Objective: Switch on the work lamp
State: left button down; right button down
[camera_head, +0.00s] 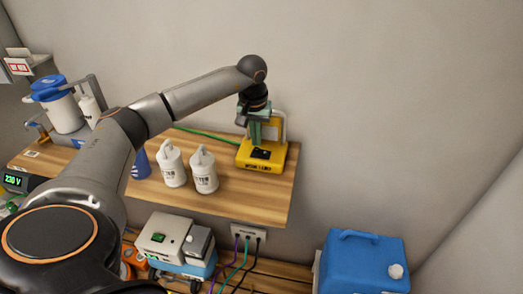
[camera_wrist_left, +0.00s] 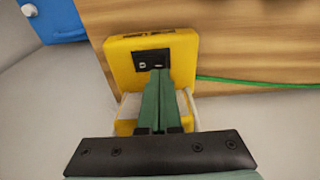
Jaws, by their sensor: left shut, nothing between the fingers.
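The work lamp (camera_head: 273,158) is a yellow box near the right end of the wooden shelf, with a black switch panel (camera_head: 261,153) on its face and a pale frame behind. In the left wrist view the yellow lamp (camera_wrist_left: 118,53) shows with its black panel (camera_wrist_left: 140,59), which bears small switches. My left gripper (camera_head: 255,142) is over the lamp. In the left wrist view its green fingers (camera_wrist_left: 157,75) are shut with nothing between them, and their tips overlap the panel's lower right part. I cannot tell whether they touch it. No light from the lamp is visible. My right gripper is not in view.
Two white bottles (camera_head: 204,171) stand left of the lamp on the shelf (camera_head: 235,192). A green cable (camera_head: 205,135) runs left from the lamp. A blue canister (camera_head: 365,262) stands below right. A socket strip (camera_head: 248,233) with cables is under the shelf edge.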

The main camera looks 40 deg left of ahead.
aim_at(257, 151)
pick_arm(q)
jog(key=shift+f+b, duration=0.55)
jog(key=shift+f, duration=0.4)
dwell(0.7)
jog(key=shift+r, duration=0.15)
notch_tip(257, 151, up, 7)
jog(key=p, duration=0.6)
dwell(0.4)
jog(key=shift+d, duration=0.1)
